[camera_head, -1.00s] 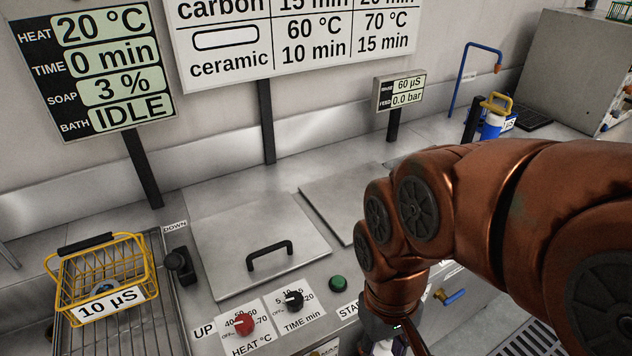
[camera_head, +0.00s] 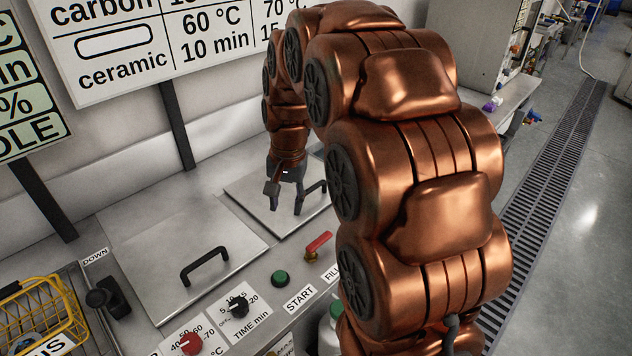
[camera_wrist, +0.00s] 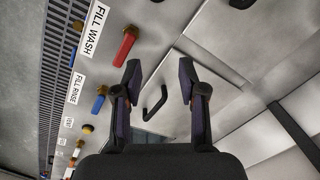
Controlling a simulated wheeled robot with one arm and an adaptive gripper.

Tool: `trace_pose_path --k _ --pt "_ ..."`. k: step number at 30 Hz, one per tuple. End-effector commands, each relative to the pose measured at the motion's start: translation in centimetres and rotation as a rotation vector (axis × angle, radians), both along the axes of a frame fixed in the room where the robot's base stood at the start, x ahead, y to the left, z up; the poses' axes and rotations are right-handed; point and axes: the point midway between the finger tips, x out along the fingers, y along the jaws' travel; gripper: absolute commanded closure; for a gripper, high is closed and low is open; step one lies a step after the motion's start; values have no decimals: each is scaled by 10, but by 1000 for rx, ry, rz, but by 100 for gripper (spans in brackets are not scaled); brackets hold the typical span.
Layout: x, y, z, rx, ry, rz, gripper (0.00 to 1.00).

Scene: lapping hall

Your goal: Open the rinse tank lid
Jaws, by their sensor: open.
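The rinse tank lid (camera_head: 248,199) is the right one of two flat metal lids on the counter in the head view. It lies flat and closed, partly hidden by my arm. Its black bar handle (camera_head: 316,187) shows just right of my gripper (camera_head: 287,204). In the wrist view, my gripper (camera_wrist: 159,70) is open with nothing between its fingers. The handle (camera_wrist: 154,103) shows between and beyond the fingers, nearer the left one. I see no contact with it.
The left lid (camera_head: 150,260) is closed, with its own black handle. A red valve lever (camera_head: 318,244) and green button (camera_head: 280,279) sit along the front edge. A blue valve (camera_wrist: 99,104) is by the FILL RINSE label. A yellow basket (camera_head: 40,310) stands at left.

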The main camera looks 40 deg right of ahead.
Motion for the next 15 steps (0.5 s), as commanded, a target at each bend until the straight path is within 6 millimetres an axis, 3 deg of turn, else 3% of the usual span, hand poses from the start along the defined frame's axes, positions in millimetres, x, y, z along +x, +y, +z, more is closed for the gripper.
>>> trace_pose_path --k 6,15 --pt "56 -65 -15 11 -40 -238 59" --pt "106 -151 -39 25 -98 -515 59"
